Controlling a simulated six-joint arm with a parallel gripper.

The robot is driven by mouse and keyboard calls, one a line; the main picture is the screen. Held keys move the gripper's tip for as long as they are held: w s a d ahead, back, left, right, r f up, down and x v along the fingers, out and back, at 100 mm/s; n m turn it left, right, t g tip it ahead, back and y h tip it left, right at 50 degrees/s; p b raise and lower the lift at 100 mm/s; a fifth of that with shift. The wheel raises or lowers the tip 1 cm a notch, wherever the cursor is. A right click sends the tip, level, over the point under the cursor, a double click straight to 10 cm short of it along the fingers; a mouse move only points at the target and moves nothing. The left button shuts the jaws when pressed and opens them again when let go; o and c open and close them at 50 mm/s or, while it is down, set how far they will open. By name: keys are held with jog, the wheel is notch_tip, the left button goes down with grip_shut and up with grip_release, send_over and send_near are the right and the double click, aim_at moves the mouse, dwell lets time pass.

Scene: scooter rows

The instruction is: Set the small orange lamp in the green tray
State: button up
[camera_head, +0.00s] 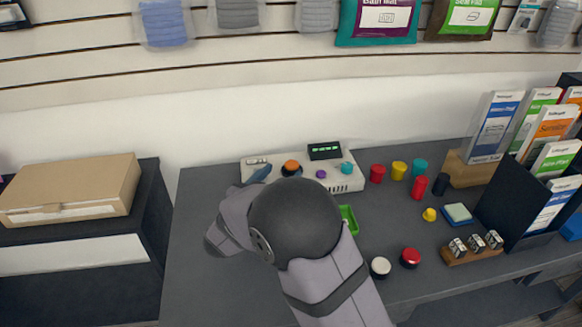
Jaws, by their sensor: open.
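An orange dome on a dark base (291,167), which looks like the small orange lamp, shows at the white panel box (345,182), just above my arm's dark round joint. I cannot tell whether it rests on the box or behind my arm. The green tray (348,216) shows only as a thin strip right of that joint; the joint and arm hide the rest. My arm reaches up from the bottom and bends left over the grey table.
Red, yellow and teal cylinders (399,170) stand right of the box. A red dome (410,257) and a white dome (380,267) sit near the front edge. A wooden block with small items (472,248) and leaflet racks (500,205) fill the right. The table's left part is clear.

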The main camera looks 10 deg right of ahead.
jog(key=w+d+r+m+g+h+p, duration=0.1)
jog(key=d+r+m+g+h+p, duration=0.25)
jog(key=d+r+p, duration=1)
jog(key=w+d+r+n+t+y+p, duration=0.3)
jog(key=w+r+t+p, duration=0.1)
jog(key=w+r+p, duration=0.4)
jog(key=w+a+f+n+g+y, duration=0.1)
jog(key=w+a+f+n+y, duration=0.3)
jog(key=a, duration=0.3)
jog(key=w+a+f+n+g+y, duration=0.1)
jog(key=w+a+f+n+y, duration=0.2)
jog(key=a+y, duration=0.35)
jog(key=s+d+f+m+g+h, duration=0.1)
jog(key=s+f+g, duration=0.6)
jog(key=s, duration=0.4)
jog(key=shift+s+f+h+b, duration=0.3)
jog(key=shift+f+b, duration=0.05)
jog(key=shift+f, duration=0.25)
